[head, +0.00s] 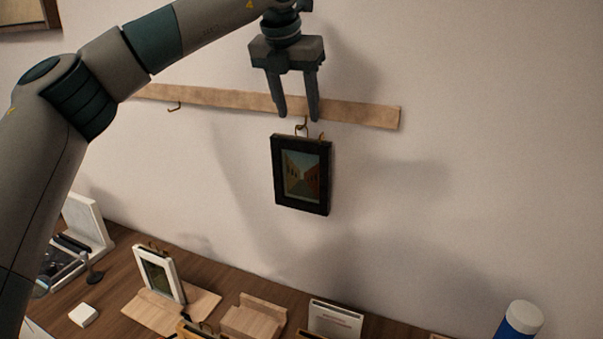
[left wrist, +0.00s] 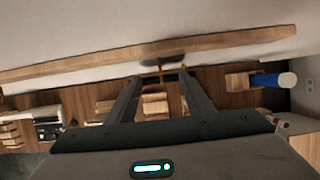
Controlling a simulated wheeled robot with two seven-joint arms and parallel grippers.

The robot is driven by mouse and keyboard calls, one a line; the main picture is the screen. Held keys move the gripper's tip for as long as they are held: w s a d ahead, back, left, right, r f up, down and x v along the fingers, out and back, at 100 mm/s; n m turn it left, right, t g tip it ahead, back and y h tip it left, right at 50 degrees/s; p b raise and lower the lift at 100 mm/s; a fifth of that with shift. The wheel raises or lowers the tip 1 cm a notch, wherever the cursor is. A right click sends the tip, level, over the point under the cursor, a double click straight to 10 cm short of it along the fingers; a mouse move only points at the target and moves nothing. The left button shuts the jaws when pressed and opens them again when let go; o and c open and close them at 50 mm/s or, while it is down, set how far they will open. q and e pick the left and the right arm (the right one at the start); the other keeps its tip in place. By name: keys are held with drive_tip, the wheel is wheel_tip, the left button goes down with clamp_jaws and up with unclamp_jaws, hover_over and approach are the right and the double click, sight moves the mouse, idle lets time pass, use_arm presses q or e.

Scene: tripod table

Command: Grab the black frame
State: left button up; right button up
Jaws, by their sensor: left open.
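The black frame (head: 302,174) holds a small street picture and hangs upright below a wooden wall rail (head: 365,113), by a brass ring on a hook. My left gripper (head: 298,117) is open and points down just above the frame. Its fingertips are near the hanging ring, and nothing is held. In the left wrist view my left gripper (left wrist: 160,78) shows with its fingers spread, and a brass hook lies between their tips. The frame is hard to make out there. My right gripper is out of view.
A wooden desk below carries a white frame (head: 158,274) on a wooden stand, a wooden block (head: 252,317), a white box (head: 335,319) and a blue bottle with a white cap (head: 519,320). The rail has another empty hook (head: 174,107) at left. The wall right of the frame is clear.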

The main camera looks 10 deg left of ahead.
sight(299, 128)
use_arm(q)
drive_tip(key=shift+p+x, duration=0.55)
drive_tip(key=shift+x, duration=1)
drive_tip(key=shift+r, duration=0.1)
clamp_jaws()
